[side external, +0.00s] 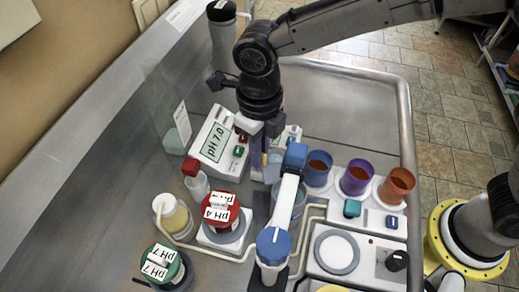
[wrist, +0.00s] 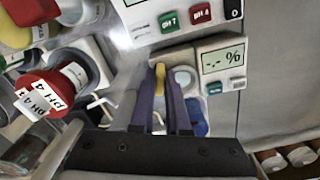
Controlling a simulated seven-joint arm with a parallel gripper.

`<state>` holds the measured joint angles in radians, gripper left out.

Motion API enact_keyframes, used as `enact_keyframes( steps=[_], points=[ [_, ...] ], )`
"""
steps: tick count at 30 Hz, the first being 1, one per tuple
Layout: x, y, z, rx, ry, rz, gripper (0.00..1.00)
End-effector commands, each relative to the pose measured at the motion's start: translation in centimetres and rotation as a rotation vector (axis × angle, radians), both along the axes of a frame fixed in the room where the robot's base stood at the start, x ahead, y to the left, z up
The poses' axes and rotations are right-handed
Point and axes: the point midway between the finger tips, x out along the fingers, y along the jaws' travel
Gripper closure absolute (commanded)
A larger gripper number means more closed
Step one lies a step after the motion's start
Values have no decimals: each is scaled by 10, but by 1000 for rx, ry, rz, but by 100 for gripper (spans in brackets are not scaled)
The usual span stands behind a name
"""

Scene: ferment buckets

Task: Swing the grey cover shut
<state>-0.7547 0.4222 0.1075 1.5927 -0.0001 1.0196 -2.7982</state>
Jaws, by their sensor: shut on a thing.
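My gripper (wrist: 163,75) points down at the white meter with a "-.- %" display (wrist: 222,58). Its fingers are closed together on a small yellow piece (wrist: 159,80) between the tips. In the side external view my gripper (side external: 262,160) is low in the middle of the bench, and the meter (side external: 292,132) is mostly hidden behind it. A pale grey oval part (wrist: 182,77) of the meter shows just right of the fingertips. I cannot tell for certain which part is the grey cover, or how far open it stands.
The pH meter (side external: 216,142) stands left of my gripper. A blue-topped white arm piece (side external: 289,190) stands close in front. Purple (side external: 356,177) and orange (side external: 397,184) cups are to the right. Red-lidded (side external: 221,212) and green-lidded (side external: 164,268) jars are front left. Bare steel (side external: 345,110) lies behind.

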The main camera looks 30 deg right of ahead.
Motion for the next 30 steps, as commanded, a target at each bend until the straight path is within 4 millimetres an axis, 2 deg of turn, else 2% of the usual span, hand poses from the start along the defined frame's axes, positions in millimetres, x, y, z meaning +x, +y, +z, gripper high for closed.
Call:
enact_keyframes(
  steps=[9, 23, 24, 28, 30],
  points=[
    [0, 0, 1, 1, -2, 111, 100],
    [0, 0, 1, 1, -2, 126, 100],
    [0, 0, 1, 1, -2, 126, 81],
    [0, 0, 1, 1, -2, 126, 58],
    [0, 0, 1, 0, -1, 126, 56]
  ],
)
